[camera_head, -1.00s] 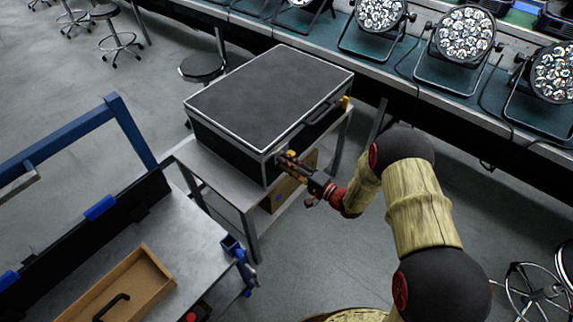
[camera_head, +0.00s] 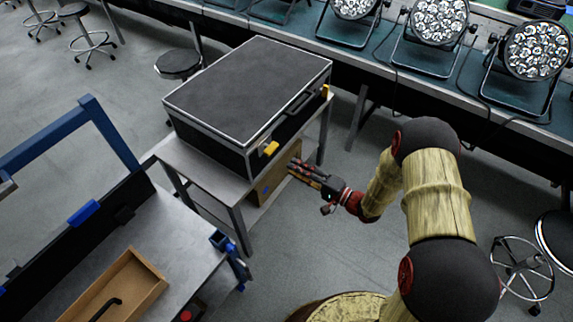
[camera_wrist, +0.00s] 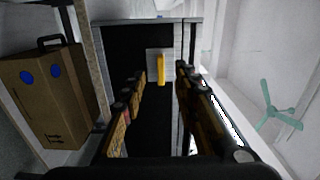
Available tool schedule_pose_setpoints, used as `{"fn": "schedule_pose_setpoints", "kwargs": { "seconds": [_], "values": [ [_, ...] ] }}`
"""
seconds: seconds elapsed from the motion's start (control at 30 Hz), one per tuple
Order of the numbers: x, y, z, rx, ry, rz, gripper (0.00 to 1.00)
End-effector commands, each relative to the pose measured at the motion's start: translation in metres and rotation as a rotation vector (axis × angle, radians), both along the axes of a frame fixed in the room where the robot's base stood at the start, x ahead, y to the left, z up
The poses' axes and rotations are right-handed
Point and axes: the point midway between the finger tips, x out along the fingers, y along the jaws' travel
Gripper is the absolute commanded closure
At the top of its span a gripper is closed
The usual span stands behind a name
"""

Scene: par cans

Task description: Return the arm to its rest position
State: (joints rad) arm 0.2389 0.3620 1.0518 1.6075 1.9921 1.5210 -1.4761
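The black case (camera_head: 250,90) with silver edges lies shut on a small metal table (camera_head: 185,160). A yellow latch (camera_head: 271,148) shows on its front, and another (camera_head: 325,91) near its right corner. In the wrist view a yellow latch (camera_wrist: 161,69) lies beyond the gap between the fingers.
A cardboard box (camera_head: 270,180) sits under the case's table, close to my gripper. A workbench (camera_head: 180,240) with a cardboard tray (camera_head: 150,285) is at lower left. Stage lights (camera_head: 438,22) line the long bench behind. A wheeled stool (camera_head: 525,265) is at right. Floor is open right of the case.

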Motion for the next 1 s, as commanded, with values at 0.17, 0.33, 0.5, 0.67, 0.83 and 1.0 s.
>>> {"fn": "schedule_pose_setpoints", "kwargs": {
  "seconds": [0.17,0.33,0.5,0.67,0.83,1.0],
  "values": [
    [-0.006,-0.006,-0.001,0.000,0.001,0.000,0.70],
    [-0.006,-0.006,-0.001,0.000,0.001,0.001,0.70],
    [-0.006,-0.006,-0.001,0.000,0.001,0.001,0.70],
    [-0.006,-0.006,-0.001,0.000,0.002,0.001,0.70],
    [-0.005,-0.006,-0.004,0.045,0.077,0.000,0.70],
    [-0.047,0.016,-0.031,0.099,0.341,0.120,0.70]
  ]
}}
